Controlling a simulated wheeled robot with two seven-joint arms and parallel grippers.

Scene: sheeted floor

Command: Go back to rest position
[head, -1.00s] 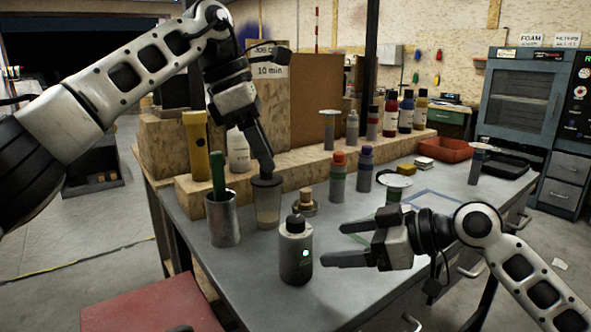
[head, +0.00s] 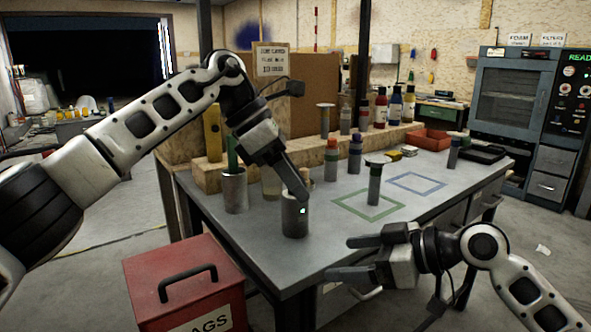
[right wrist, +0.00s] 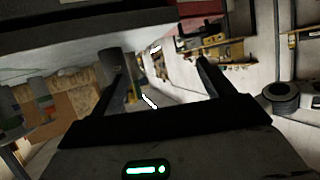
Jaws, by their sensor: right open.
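The grey bench (head: 330,240) holds a metal cup (head: 234,192), several bottles, and green (head: 345,207) and blue (head: 395,179) outlined squares. A red box with a black handle (head: 190,295) stands at the near left. Open floor lies left and right.

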